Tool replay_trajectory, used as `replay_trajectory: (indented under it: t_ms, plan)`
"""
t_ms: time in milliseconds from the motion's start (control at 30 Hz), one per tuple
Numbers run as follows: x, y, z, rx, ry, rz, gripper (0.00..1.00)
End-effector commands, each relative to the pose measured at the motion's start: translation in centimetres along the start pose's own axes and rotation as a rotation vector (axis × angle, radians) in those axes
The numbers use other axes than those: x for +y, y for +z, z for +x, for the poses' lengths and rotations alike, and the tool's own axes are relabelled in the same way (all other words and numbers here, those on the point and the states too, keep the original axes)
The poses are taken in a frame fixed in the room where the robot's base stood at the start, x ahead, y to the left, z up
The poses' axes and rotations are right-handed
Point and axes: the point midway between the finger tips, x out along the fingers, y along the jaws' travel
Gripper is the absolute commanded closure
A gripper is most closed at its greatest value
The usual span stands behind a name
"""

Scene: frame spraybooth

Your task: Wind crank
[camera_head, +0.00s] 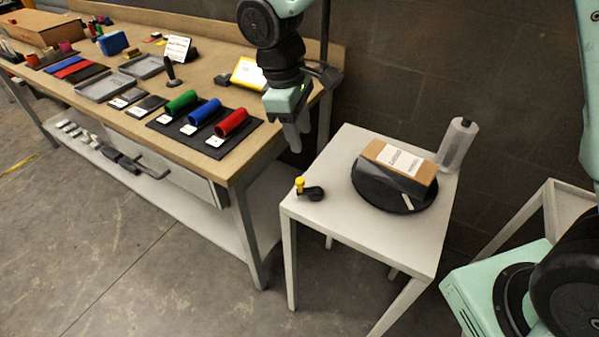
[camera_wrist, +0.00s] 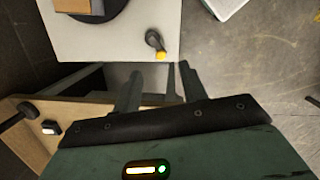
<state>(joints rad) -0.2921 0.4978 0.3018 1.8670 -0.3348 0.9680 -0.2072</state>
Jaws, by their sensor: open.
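The crank (camera_head: 310,190) is a small black arm with a yellow knob, at the left corner of the small white table (camera_head: 337,217). In the wrist view the crank (camera_wrist: 155,43) lies ahead of my fingers, near the table's edge. On the same table a black round turntable (camera_head: 372,196) carries a brown box (camera_head: 399,166) with a white label. My gripper (camera_head: 294,138) hangs above and behind the crank, fingers pointing down, over the gap between the workbench and the white table. In the wrist view my gripper (camera_wrist: 158,84) is open, with nothing between the fingers.
A clear cylinder with a black top (camera_head: 457,145) stands at the white table's back right corner. The long wooden workbench (camera_head: 240,155) on the left holds green, blue and red rolls, trays and a yellow case (camera_head: 249,73). Floor is clear in front.

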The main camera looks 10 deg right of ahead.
Motion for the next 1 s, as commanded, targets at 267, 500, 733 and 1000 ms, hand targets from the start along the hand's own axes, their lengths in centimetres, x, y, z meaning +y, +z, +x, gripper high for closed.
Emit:
replay_trajectory:
  t_ms: [267, 500, 733, 1000]
  plan:
    - [4.9, 1.4, 0.6, -0.042, -0.316, 1.067, 0.58]
    - [8.0, 2.0, -0.1, -0.161, -0.53, 1.669, 0.58]
    - [8.4, 1.9, 0.1, -0.206, -0.583, 1.81, 0.58]
    - [6.4, 0.7, 4.0, -0.209, -0.581, 1.806, 0.58]
